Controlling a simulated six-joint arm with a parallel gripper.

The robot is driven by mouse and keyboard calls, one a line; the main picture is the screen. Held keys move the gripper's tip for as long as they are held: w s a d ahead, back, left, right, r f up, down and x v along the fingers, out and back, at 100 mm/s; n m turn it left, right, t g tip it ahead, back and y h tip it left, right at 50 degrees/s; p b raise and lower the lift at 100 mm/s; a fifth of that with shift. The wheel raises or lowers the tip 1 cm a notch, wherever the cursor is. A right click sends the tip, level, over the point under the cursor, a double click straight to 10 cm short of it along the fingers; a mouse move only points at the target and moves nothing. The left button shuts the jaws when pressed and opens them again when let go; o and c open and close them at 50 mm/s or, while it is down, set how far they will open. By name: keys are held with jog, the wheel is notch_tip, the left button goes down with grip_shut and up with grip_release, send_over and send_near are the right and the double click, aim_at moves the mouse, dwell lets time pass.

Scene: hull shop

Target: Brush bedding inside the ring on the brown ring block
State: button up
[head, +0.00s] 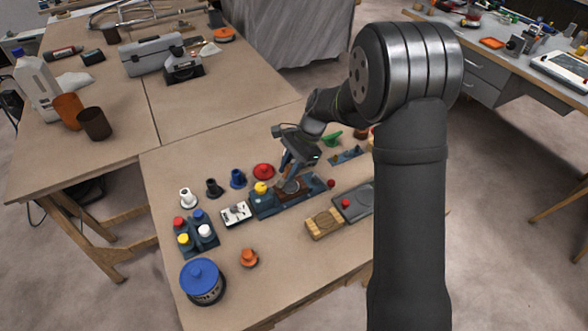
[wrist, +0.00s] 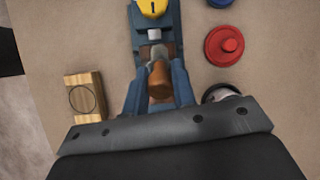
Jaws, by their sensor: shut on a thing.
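The brown ring block (head: 281,197) sits in a long blue base, partly hidden under my gripper. My gripper (head: 290,168) is above it, pointing down. In the wrist view, my gripper (wrist: 158,88) is shut on a brush with a brown handle (wrist: 160,76). The brush's end is over the brown ring block (wrist: 178,52), and the handle covers much of the block. Whether the bristles touch the inside of the ring, I cannot tell. The bedding is not clearly visible.
A yellow-topped piece (head: 261,188) stands at the base's left end. A light wooden block with a ring mark (head: 324,223) lies in front. A blue-lidded tub (head: 202,281) stands front left.

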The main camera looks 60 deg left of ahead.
aim_at(289, 166)
jog(key=shift+r, duration=3.35)
jog(key=w+d+f+m+y, duration=0.1)
jog(key=w+d+m, duration=0.1)
jog(key=w+d, duration=1.15)
jog(key=w+d+f+m+y, duration=0.1)
jog(key=w+d+f+m, duration=0.1)
jog(key=w+d, duration=1.15)
jog(key=w+d+f, duration=0.4)
jog(key=d, duration=0.5)
jog(key=w+d+f+n, duration=0.1)
jog(key=w+d+f, duration=0.3)
jog(key=d, duration=0.5)
jog(key=w+d+f+n+h, duration=0.1)
jog(key=w+d+f, duration=0.2)
jog(key=d, duration=0.6)
jog(key=shift+w+d+f, duration=0.25)
jog(key=shift+w+f, duration=0.15)
jog(key=shift+f, duration=0.45)
jog(key=shift+a, duration=0.15)
